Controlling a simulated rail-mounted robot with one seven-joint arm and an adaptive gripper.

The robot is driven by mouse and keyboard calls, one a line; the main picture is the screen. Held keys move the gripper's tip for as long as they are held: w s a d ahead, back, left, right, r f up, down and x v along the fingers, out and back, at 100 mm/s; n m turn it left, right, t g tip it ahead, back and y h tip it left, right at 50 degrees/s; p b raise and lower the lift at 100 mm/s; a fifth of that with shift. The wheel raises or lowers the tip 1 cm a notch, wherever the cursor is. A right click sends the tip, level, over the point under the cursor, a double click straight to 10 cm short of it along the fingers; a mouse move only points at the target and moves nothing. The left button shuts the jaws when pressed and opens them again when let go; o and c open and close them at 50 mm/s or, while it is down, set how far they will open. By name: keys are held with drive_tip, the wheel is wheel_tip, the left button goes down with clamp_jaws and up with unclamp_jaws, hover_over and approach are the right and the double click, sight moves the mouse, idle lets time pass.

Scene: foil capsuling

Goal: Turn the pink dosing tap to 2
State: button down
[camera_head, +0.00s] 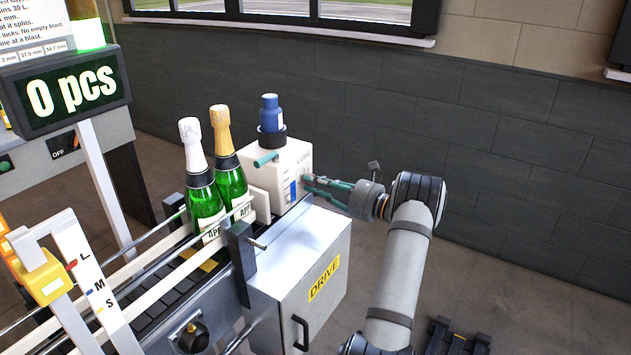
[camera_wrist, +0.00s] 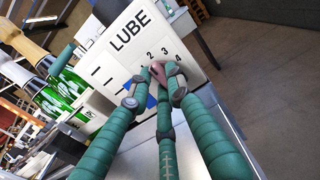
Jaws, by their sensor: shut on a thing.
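The pink dosing tap (camera_wrist: 157,72) is on the front of a white box marked LUBE (camera_wrist: 129,38). The numbers 2, 3 and 4 are printed in an arc around its upper side. The tap's tip seems to lie near the 2, but fingers cover part of it and I cannot tell its exact setting. My gripper (camera_wrist: 160,92) has green fingers closed around the tap.
A grey DRIVE cabinet (camera_head: 310,285) is below my gripper. The floor at right is mostly free.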

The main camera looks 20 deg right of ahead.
drive_tip(key=shift+m, duration=0.3)
idle(0.4)
drive_tip(key=c, duration=1.6)
unclamp_jaws()
drive_tip(key=v, duration=1.2)
drive_tip(key=shift+a, duration=0.1)
drive_tip(key=x, duration=1.2)
drive_tip(key=shift+s+d, duration=0.1)
drive_tip(key=shift+d, duration=0.1)
